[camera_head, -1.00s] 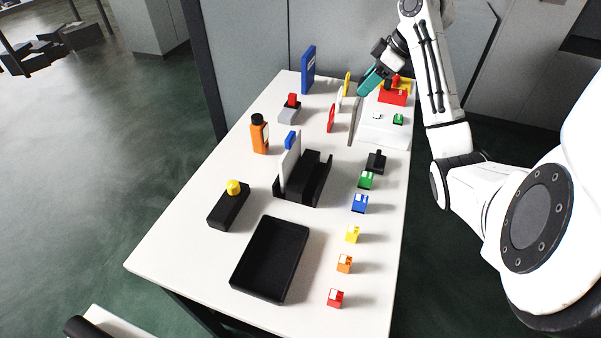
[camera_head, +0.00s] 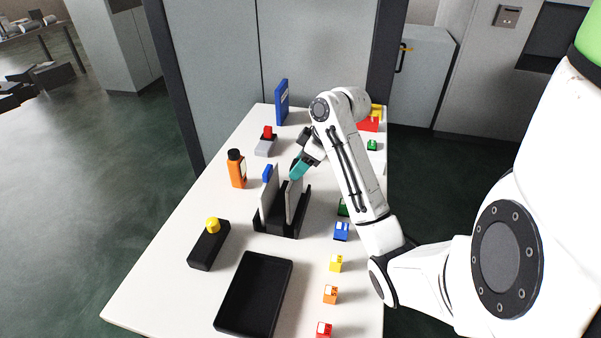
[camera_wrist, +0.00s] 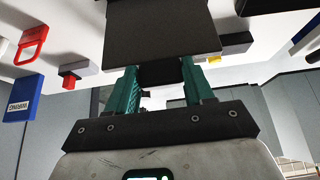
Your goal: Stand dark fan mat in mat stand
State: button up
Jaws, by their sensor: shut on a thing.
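My gripper (camera_head: 299,166), with teal fingers, is shut on the black tab of the dark fan mat (camera_head: 294,200). In the wrist view the mat (camera_wrist: 160,30) is a flat dark panel beyond the fingers (camera_wrist: 160,80), which close on its tab from both sides. The mat is roughly upright at the right part of the black mat stand (camera_head: 272,223). Its lower edge is hidden by the stand, so I cannot tell how deep it sits. Another pale mat with a blue tab (camera_head: 268,174) stands in the left part of the stand.
A black tray (camera_head: 284,275), a black block with a yellow knob (camera_head: 205,250), an orange bottle (camera_head: 237,170) and a blue board (camera_head: 282,102) surround the stand. Small coloured blocks, such as a blue one (camera_head: 341,232), line the right table edge. The front left tabletop is clear.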

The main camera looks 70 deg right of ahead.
notch_tip(320, 180, down, 3)
jog(key=shift+a+f+p, duration=0.1)
jog(key=shift+p, duration=0.4)
jog(key=shift+f, duration=0.1)
jog(key=o, duration=1.3)
jog(key=shift+r, duration=0.2)
jog(key=shift+v, duration=5.95)
